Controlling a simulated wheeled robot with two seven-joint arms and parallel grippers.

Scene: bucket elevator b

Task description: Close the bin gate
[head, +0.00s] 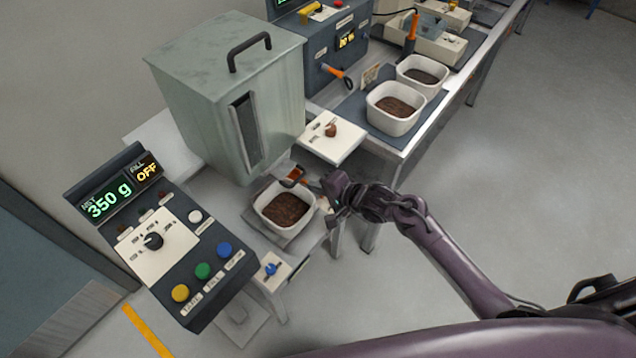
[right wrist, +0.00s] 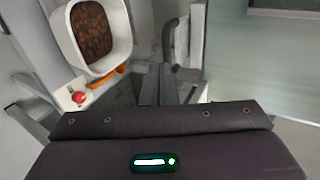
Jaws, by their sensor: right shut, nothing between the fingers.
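The grey-green bin (head: 215,85) with a dark top handle and a window slot stands at the left in the head view. A small orange-red and dark part (head: 296,173) shows at its lower front edge, above a white tub (head: 262,213) of brown material; it may be the gate's handle. I cannot tell the gate's position. My right gripper (head: 333,192) is shut and empty, just right of that part and the tub's far rim. Its fingers (right wrist: 152,84) also show in the right wrist view. My left gripper is out of view.
A control panel (head: 165,240) reads 350 g and FILL OFF. Filled tubs (head: 394,122) stand on the bench behind. Floor at right is clear.

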